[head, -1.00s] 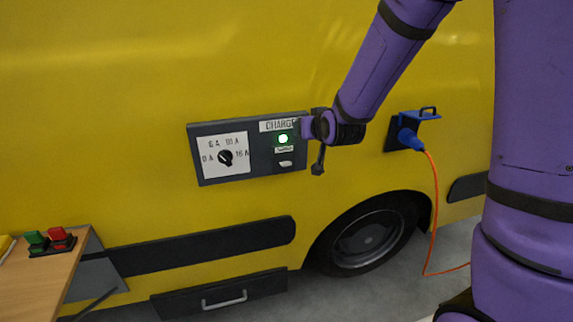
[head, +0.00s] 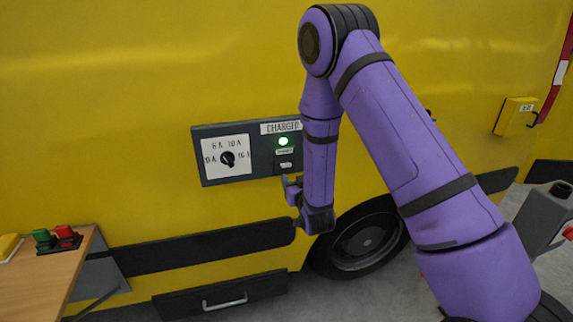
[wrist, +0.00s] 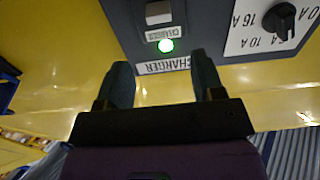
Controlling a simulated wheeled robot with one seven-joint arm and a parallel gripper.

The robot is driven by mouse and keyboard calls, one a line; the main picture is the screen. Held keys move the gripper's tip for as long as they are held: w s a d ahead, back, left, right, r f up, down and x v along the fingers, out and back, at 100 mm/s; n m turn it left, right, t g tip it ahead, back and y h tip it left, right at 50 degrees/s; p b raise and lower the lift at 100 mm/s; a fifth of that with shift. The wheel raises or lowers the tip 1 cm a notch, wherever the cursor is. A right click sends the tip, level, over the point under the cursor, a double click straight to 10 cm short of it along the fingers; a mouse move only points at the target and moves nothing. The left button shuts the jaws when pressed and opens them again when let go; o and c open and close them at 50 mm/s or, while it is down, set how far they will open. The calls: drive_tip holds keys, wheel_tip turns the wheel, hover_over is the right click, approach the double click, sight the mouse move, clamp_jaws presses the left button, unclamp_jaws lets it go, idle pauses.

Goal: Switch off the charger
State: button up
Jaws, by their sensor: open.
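The charger panel (head: 245,181) is a dark box on the yellow van side, with a CHARGER label at its upper right. Its green lamp (head: 283,142) is lit. A small light-coloured rocker switch (head: 286,165) sits under the lamp. A black knob (head: 228,158) on a white dial marked in amps is on the left. My gripper (head: 291,187) is open and empty, near the panel's lower right corner. In the wrist view, the fingers (wrist: 162,78) are apart, with the upside-down label, lit lamp (wrist: 166,45) and switch (wrist: 159,12) beyond them. No contact is visible.
A wooden table (head: 45,280) at lower left carries a block with green and red buttons (head: 58,238). A drawer with a handle (head: 224,302) is below the panel. A wheel (head: 365,243), a yellow box (head: 515,116) and a grey canister (head: 540,215) are to the right.

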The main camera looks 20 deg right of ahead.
sight(285, 160)
drive_tip(key=w, duration=1)
drive_tip(key=shift+w, duration=0.25)
drive_tip(key=shift+c, duration=0.3)
